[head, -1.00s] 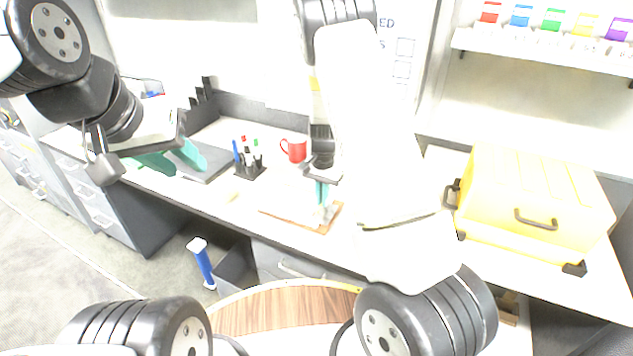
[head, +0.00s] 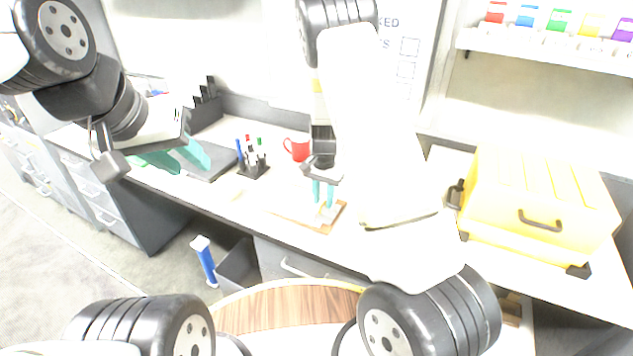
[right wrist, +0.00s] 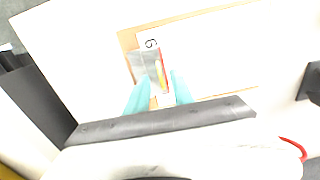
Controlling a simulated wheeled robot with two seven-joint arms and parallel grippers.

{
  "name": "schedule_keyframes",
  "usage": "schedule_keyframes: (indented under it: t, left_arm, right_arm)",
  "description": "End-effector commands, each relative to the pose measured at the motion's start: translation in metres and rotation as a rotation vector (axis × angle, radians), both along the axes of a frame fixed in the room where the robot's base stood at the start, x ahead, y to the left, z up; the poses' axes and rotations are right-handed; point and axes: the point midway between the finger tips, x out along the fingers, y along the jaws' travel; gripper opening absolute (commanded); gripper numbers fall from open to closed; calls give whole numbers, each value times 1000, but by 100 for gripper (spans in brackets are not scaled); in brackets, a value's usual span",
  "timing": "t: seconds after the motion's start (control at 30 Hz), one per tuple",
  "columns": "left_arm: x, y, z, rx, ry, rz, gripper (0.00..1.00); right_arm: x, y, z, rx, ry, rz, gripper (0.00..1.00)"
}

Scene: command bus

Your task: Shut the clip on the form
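A brown clipboard (head: 290,212) with a white form lies on the counter; it also shows in the right wrist view (right wrist: 205,22). A grey metal clip (right wrist: 143,66) sits at its edge, with a thin red and yellow part (right wrist: 162,72) beside it. Whether the clip is raised or flat is hard to tell. My right gripper (head: 323,194) points down over the clip end, its two teal fingers apart; in the right wrist view they (right wrist: 158,92) stand around the clip's near end, contact unclear. My left gripper (head: 177,158) is open and empty over the counter at the left.
A pen holder (head: 252,168) and a red mug (head: 298,149) stand behind the clipboard. A yellow case (head: 535,190) fills the counter's right side. A dark flat laptop-like panel (head: 212,162) lies near my left gripper. Bare counter lies left of the clipboard.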

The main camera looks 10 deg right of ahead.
Motion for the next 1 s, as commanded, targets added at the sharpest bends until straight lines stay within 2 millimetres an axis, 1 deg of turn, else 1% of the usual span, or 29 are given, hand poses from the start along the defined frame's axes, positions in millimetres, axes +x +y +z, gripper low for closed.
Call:
schedule_keyframes:
  t: [0.37, 0.47, 1.0]
  left_arm:
    - [0, 0, 0, 0, 0, 0, 36]
    - [0, 0, 0, 0, 0, 0, 36]
    - [0, 0, 0, 0, 0, 0, 36]
  right_arm:
    - [0, 0, 0, 0, 0, 0, 29]
    - [0, 0, 4, 0, -1, 0, 29]
    - [1, 0, 58, 0, -2, 0, 29]
